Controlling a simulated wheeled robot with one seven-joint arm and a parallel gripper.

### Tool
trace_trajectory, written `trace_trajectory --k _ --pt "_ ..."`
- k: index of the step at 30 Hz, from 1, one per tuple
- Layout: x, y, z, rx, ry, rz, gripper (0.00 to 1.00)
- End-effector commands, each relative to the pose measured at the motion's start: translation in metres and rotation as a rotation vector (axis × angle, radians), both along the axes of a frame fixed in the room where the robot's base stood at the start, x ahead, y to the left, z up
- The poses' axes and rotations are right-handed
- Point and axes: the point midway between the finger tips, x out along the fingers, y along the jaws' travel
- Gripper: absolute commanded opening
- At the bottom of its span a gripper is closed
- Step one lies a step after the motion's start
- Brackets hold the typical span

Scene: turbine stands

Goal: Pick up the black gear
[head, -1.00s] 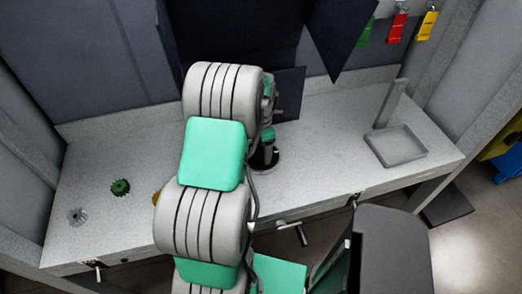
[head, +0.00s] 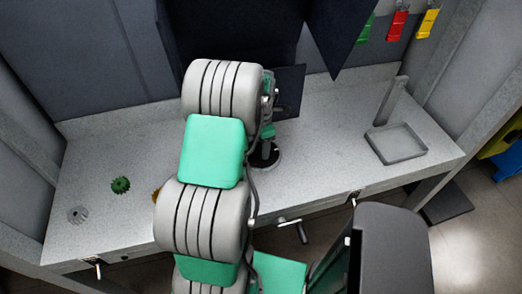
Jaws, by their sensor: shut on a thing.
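The black gear (head: 271,160) is at the middle of the grey worktop, just right of my arm, and looks like a dark round disc. My gripper (head: 266,149) points down over it and is shut on it. The fingertips are small and dark against the gear, and my arm hides part of its left side. I cannot tell whether the gear touches the worktop.
On the worktop (head: 330,130), a green gear (head: 121,185) and a grey gear (head: 77,214) lie at the left. An orange gear (head: 156,196) is mostly behind my arm. A shallow grey tray (head: 396,144) with an upright post (head: 391,101) stands at the right.

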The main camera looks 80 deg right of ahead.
Motion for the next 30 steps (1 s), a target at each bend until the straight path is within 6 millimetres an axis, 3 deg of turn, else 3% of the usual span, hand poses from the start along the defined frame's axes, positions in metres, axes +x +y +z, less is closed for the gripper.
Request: trace_trajectory --k 4,20,27,30 --pt "0.0 0.0 0.0 -0.001 -0.001 0.0 0.0" --pt "0.0 -0.001 0.004 -0.004 0.0 0.0 0.0" --pt "0.0 -0.002 0.034 -0.007 -0.001 0.0 0.0" --pt "-0.006 0.019 0.055 -0.009 -0.001 -0.001 0.0"
